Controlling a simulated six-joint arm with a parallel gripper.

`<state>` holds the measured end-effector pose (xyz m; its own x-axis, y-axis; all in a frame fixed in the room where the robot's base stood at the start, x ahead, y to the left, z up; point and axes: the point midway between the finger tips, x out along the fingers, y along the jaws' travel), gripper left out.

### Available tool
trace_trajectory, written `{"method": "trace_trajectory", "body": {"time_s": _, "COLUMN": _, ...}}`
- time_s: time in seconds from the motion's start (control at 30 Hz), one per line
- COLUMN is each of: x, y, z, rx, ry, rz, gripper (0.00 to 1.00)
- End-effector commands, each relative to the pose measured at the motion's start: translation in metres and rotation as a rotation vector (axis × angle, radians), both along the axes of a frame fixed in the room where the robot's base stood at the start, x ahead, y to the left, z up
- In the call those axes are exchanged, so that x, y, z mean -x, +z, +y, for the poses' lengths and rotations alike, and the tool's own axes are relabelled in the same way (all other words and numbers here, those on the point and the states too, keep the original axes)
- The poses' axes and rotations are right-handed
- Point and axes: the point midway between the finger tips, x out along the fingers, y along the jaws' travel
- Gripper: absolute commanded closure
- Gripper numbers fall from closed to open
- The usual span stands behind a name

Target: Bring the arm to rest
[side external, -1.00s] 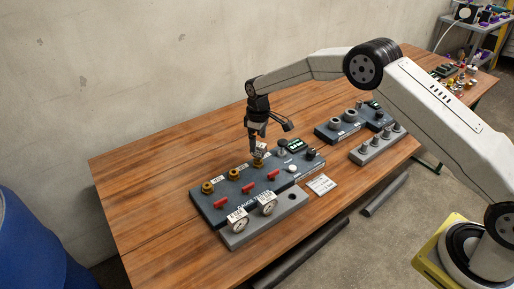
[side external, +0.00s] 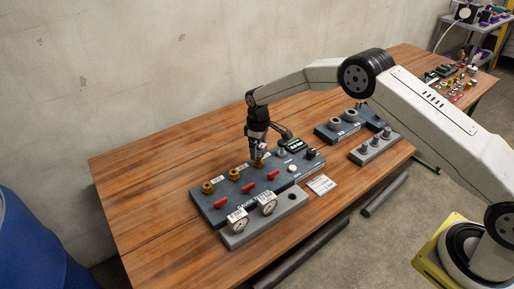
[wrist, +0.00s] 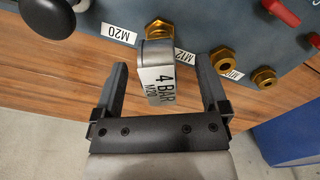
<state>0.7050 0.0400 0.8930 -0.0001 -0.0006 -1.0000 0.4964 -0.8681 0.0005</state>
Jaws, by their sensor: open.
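My gripper (side external: 258,154) is at the gauge tester (side external: 226,212), over the far right of its row of brass fittings. In the wrist view my gripper (wrist: 164,82) is open, with one finger on each side of a grey gauge labelled 4 BAR M20 (wrist: 156,84). Gaps show between the gauge and both fingers. The gauge stands at a brass fitting (wrist: 158,29) beside an M20 label. Its dial is turned out of sight.
Two gauges (side external: 238,223) (side external: 268,208) sit in a grey rack at the tester's front. Red levers (side external: 247,188) and a green display (side external: 294,146) are close by. Fitting blocks (side external: 340,128) (side external: 374,148) stand to the right. The table's left part (side external: 140,190) is clear.

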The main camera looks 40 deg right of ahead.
Motion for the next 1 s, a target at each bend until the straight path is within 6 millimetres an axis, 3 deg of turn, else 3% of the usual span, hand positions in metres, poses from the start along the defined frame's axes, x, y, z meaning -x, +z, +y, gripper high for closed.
{"method": "trace_trajectory", "body": {"time_s": 0.23, "x": -0.0001, "y": -0.0003, "z": 0.0, "rx": 0.0, "ry": 0.0, "rz": 0.0, "gripper": 0.09}}
{"method": "trace_trajectory", "body": {"time_s": 0.5, "x": -0.0002, "y": -0.0001, "z": 0.0, "rx": 0.0, "ry": 0.0, "rz": -0.001, "gripper": 0.95}}
{"method": "trace_trajectory", "body": {"time_s": 0.53, "x": -0.0001, "y": -0.0001, "z": 0.0, "rx": 0.0, "ry": 0.0, "rz": -0.001, "gripper": 1.0}}
{"method": "trace_trajectory", "body": {"time_s": 1.0, "x": -0.0002, "y": 0.0, "z": 0.0, "rx": 0.0, "ry": -0.041, "rz": -0.001, "gripper": 1.0}}
